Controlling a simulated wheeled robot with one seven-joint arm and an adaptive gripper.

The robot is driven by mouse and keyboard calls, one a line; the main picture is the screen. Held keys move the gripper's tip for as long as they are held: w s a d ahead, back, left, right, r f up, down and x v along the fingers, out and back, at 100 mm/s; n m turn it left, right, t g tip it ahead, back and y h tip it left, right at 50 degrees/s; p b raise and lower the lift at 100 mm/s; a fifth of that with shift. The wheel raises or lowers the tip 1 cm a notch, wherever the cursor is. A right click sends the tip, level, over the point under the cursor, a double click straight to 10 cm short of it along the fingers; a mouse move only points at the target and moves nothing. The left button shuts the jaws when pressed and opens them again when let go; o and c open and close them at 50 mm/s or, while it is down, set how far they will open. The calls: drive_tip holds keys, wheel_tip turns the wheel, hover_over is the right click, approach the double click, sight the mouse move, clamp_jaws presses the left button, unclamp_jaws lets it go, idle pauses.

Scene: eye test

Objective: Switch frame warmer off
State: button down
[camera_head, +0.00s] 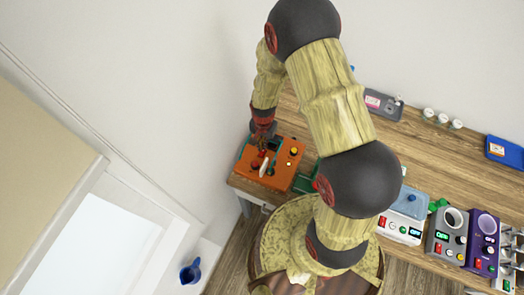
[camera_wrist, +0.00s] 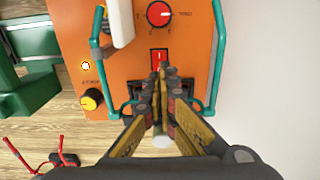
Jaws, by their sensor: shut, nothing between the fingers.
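An orange device (camera_head: 287,165) with teal side handles stands at the table's left end; no name on it is legible, so I cannot confirm it is the frame warmer. In the head view my gripper (camera_head: 262,148) is over the device.
A white part (camera_wrist: 122,22) stands up left of the red knob. A green container (camera_wrist: 35,100) is left of the device. Other switch boxes, white-blue (camera_head: 400,228), grey (camera_head: 438,243) and purple (camera_head: 477,258), stand to the right. A grey tray (camera_head: 383,104) lies at the back.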

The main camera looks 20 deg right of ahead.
sight(263, 151)
drive_tip(key=shift+r+p, duration=1.05)
drive_tip(key=shift+r, duration=1)
drive_tip(key=shift+f, duration=0.1)
